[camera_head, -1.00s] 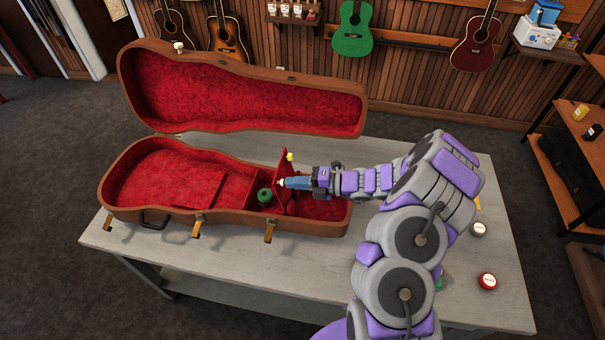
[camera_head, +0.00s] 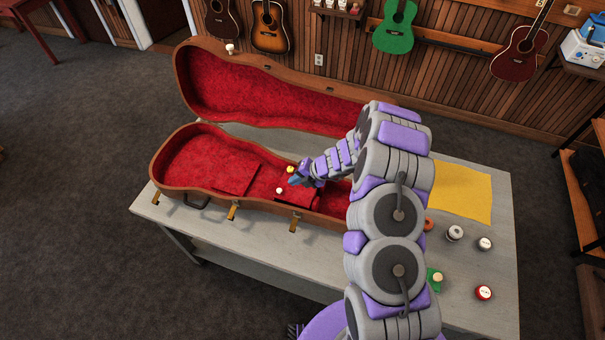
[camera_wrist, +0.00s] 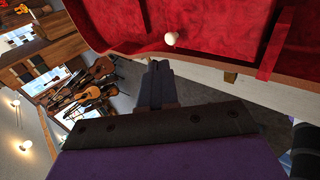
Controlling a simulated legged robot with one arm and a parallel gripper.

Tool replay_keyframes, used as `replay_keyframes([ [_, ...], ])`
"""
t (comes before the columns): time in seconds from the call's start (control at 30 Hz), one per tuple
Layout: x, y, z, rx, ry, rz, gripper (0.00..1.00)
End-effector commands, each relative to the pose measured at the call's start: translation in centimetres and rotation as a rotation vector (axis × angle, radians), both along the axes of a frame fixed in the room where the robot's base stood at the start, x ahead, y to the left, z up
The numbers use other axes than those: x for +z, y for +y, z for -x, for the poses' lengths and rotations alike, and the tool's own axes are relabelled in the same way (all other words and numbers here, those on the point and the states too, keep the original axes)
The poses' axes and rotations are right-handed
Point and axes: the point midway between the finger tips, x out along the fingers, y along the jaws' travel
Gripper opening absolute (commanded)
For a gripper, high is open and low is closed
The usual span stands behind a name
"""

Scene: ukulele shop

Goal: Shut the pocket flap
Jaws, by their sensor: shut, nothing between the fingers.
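The brown instrument case (camera_head: 168,187) lies open on the table, with red lining. Its pocket flap (camera_head: 297,198), a red panel, now lies low and roughly flat over the pocket compartment. A white knob (camera_head: 279,190) sits at the flap's left edge and shows in the wrist view (camera_wrist: 172,38). My gripper (camera_head: 294,181) is shut and empty, just above the flap and right of the knob. In the wrist view its fingertips (camera_wrist: 159,66) are together, apart from the knob. I cannot tell whether the flap is fully seated. The pocket's inside is hidden.
The raised case lid (camera_head: 280,100) stands behind. A yellow knob (camera_head: 290,170) is near the gripper. A second red panel (camera_head: 236,180) lies further left. A yellow cloth (camera_head: 462,192) and several small round items, including a red one (camera_head: 484,293), are on the table's right.

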Motion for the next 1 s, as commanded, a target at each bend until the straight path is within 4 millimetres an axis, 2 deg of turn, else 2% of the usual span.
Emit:
replay_keyframes([
  [0.37, -1.9, 2.5, -1.0, 0.003, 0.007, 0.017, 0.00],
  [0.6, -4.1, 4.3, -1.7, 0.003, 0.007, 0.016, 0.00],
  [1.0, -6.5, 5.7, -2.4, 0.001, 0.006, 0.015, 0.00],
])
